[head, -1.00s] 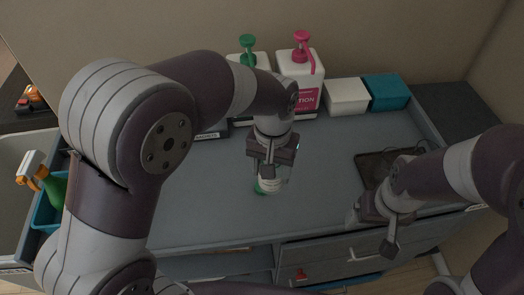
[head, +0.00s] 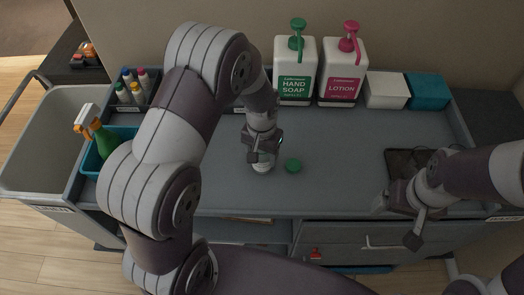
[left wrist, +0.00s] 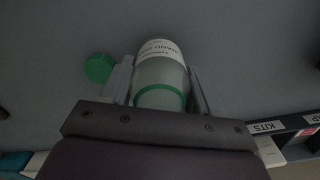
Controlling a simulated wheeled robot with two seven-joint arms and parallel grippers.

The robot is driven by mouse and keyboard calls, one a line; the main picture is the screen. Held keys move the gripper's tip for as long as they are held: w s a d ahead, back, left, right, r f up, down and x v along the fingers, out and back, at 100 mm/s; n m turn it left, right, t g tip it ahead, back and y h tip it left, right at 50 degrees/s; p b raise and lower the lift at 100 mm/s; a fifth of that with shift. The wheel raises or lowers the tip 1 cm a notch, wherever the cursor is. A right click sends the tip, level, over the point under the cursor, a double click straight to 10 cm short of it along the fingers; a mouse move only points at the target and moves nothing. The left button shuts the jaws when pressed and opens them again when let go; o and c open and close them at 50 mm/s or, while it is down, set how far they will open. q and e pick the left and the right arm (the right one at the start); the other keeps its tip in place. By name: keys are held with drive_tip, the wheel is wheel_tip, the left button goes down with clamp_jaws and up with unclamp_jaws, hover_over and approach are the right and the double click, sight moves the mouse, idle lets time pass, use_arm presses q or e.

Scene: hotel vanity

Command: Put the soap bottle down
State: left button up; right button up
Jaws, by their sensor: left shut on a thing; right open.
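The small clear soap bottle (head: 262,166), with a white label and a green band, is between the fingers of my left gripper (head: 262,154). The left wrist view shows the bottle (left wrist: 160,72) between both fingers of the shut gripper (left wrist: 160,82). The bottle looks close to upright, low over the grey cart top (head: 330,185); I cannot tell whether its base touches. A round green cap (head: 293,166) lies just right of it, and also shows in the left wrist view (left wrist: 99,67). My right gripper (head: 397,222) is open and empty at the cart's front right.
A large hand soap pump bottle (head: 295,85) and a lotion pump bottle (head: 342,85) stand at the back. White (head: 386,92) and teal (head: 428,92) boxes are beside them. A dark tray (head: 400,158) lies right. A teal bin (head: 90,160) holds a spray bottle at left. The middle front is clear.

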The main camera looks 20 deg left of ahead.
use_arm(q)
drive_tip(key=shift+f, duration=0.2)
drive_tip(key=o, duration=1)
drive_tip(key=shift+r, duration=0.1)
drive_tip(key=shift+o, duration=0.2)
drive_tip(key=shift+s, duration=0.1)
